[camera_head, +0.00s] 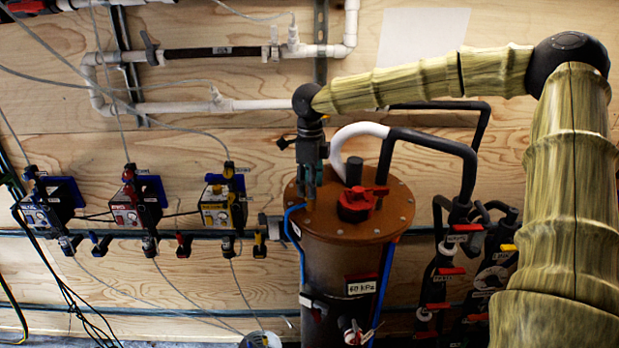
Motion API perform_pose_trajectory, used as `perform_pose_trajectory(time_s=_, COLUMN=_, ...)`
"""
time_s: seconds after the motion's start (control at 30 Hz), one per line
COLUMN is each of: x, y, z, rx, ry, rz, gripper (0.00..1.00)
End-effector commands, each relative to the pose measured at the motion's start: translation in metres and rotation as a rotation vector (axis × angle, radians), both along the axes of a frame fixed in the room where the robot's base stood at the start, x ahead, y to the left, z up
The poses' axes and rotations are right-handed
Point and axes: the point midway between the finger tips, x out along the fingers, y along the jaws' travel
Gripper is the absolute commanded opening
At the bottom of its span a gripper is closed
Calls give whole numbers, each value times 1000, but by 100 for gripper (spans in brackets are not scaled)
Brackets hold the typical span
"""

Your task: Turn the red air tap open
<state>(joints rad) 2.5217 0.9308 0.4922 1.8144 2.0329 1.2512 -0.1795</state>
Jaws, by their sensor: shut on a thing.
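My gripper (309,190) points down at the left side of the brown tank's lid. It is shut on a small fitting there, mostly hidden between the fingers, so I cannot tell its colour or shape. A large red knob (357,204) with a bar handle sits on the lid, to the right of my gripper and apart from it. A small red-handled tap (183,243) is on the pipe along the wall, well left of the tank. I cannot tell from this view which red handle is the air tap.
The brown tank (341,262) has black and white hoses above it and a blue hose on its left. Blue-, red- and yellow-marked boxes (222,208) hang at left with thin cables. Red-handled black valves (440,272) crowd the right. White pipes (170,107) run along the wooden wall.

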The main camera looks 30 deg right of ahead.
Motion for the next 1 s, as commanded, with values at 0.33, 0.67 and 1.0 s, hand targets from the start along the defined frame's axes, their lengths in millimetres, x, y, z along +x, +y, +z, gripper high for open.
perform_pose_trajectory(time_s=0.33, x=1, y=-2, z=2, rx=-2, ry=-3, rz=268, gripper=22)
perform_pose_trajectory(time_s=0.67, x=1, y=-2, z=2, rx=-2, ry=-4, rz=401, gripper=22)
perform_pose_trajectory(time_s=1.0, x=1, y=-2, z=2, rx=-3, ry=-3, rz=429, gripper=22)
